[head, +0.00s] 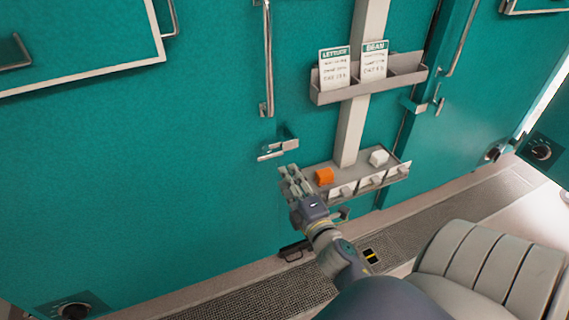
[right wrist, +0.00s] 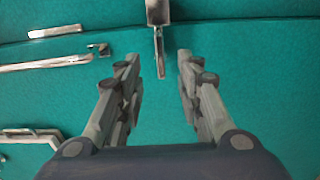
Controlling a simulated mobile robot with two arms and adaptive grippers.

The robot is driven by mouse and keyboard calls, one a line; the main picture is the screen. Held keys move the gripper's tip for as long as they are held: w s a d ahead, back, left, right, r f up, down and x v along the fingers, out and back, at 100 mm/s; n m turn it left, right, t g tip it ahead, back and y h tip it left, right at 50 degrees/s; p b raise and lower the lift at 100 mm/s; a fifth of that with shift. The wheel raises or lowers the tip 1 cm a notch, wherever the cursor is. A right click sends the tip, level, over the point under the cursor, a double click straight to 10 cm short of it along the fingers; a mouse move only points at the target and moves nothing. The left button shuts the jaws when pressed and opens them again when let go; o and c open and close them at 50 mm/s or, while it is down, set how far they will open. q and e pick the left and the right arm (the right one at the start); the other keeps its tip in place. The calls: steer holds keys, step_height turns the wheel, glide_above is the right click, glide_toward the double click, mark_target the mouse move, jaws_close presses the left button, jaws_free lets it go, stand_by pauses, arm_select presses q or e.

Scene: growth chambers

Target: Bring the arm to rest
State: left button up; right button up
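My right gripper (head: 290,178) is held out in front of the teal chamber wall, just left of the lower shelf (head: 402,174). In the right wrist view its two fingers (right wrist: 157,75) stand wide apart with nothing between them. Beyond them I see teal panel and a metal latch (right wrist: 158,40). My right arm (head: 330,245) reaches up from the bottom of the head view. My left gripper is not in view.
The lower shelf holds an orange block (head: 324,176) and a white block (head: 379,157). An upper rack (head: 335,95) holds a LETTUCE card (head: 334,68) and a BEAN card (head: 374,61). A door handle (head: 268,60) and latch (head: 278,149) stick out nearby. The left panel is mostly clear.

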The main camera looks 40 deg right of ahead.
steer(key=shift+s, duration=0.25)
stand_by(0.4)
steer(key=s+a+f+m+g+y+p, duration=0.1)
steer(key=s+a+f+m+g, duration=0.2)
steer(key=f, duration=0.9)
steer(key=s+a+f+m+g+y, duration=0.2)
steer(key=s+a+f+g, duration=0.15)
steer(key=f, duration=0.85)
steer(key=s+a+f+m+g+y+p, duration=0.1)
steer(key=s+a+f+m+g, duration=0.2)
steer(key=f, duration=0.9)
arm_select(q)
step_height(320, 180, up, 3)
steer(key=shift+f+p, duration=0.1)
steer(key=shift+p, duration=0.3)
arm_select(e)
steer(key=s+a+f+m+g, duration=0.1)
steer(key=s+f+g, duration=0.1)
steer(key=s+f, duration=0.3)
steer(key=s+a+f+m+g, duration=0.1)
steer(key=s+f, duration=0.4)
steer(key=s, duration=0.9)
steer(key=s+a+f+m+g+y, duration=0.1)
steer(key=s+f+g, duration=0.3)
steer(key=s, duration=0.6)
steer(key=shift+a+f+m, duration=0.6)
steer(key=shift+a+f, duration=0.05)
